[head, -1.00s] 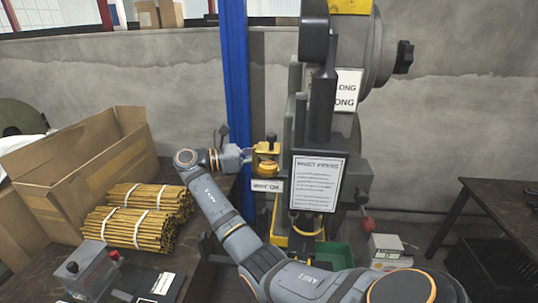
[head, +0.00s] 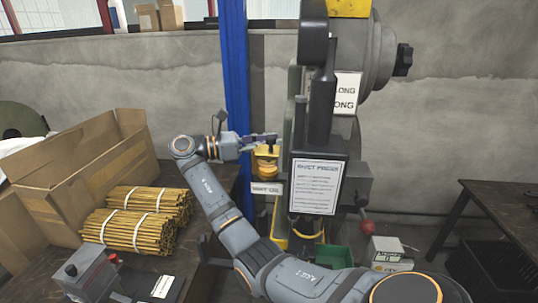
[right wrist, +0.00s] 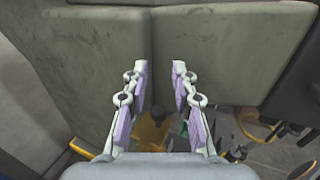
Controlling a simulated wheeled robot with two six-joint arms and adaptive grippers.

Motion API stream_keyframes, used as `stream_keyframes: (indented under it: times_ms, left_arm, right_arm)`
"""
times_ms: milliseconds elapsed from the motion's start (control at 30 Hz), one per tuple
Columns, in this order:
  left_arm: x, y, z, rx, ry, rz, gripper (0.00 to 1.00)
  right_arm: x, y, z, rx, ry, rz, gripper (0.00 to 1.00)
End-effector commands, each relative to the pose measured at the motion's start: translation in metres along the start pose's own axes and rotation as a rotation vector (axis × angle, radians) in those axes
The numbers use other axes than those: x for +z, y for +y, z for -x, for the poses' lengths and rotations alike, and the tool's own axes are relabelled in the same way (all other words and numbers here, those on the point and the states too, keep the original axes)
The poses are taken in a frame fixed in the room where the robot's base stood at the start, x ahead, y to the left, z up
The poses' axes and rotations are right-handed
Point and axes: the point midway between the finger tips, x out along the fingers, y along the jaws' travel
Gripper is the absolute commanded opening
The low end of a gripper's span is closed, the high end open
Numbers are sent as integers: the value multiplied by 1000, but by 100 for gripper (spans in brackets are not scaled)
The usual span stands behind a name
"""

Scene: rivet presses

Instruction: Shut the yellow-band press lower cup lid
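The press (head: 322,110) stands in the middle of the head view, with a yellow band (head: 350,6) at its top. Its small yellow lower cup (head: 265,164) sits on the press's left side, above a white label. My right gripper (head: 270,139) reaches in from the left, level with or just above the top of the cup, and covers part of it. The lid's position cannot be made out. In the right wrist view the gripper's fingers (right wrist: 159,70) are apart with nothing between the tips. A yellow part (right wrist: 152,130) shows lower down between them. My left gripper is not in view.
A blue post (head: 236,90) stands behind my right wrist. A cardboard box (head: 80,165) and bundled yellow-brown sticks (head: 135,228) lie on the left table. A green bin (head: 330,257) sits low by the press, and a red-knobbed lever (head: 367,227) is at its right.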

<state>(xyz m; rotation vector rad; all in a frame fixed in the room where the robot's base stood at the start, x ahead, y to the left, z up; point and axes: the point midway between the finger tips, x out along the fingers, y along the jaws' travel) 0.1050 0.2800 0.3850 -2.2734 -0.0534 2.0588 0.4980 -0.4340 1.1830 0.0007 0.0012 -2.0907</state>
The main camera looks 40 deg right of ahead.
Motion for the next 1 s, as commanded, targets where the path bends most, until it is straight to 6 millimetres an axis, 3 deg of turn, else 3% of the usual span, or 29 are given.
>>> stream_keyframes:
  times_ms: [133,333,867,1000]
  left_arm:
    - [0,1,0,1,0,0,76]
    - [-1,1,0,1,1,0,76]
    - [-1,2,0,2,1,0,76]
    - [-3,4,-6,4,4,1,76]
  right_arm:
    - [31,0,0,0,1,-2,27]
    - [51,0,0,0,1,1,27]
    - [52,0,0,0,0,2,27]
    - [41,2,-4,2,-3,-2,27]
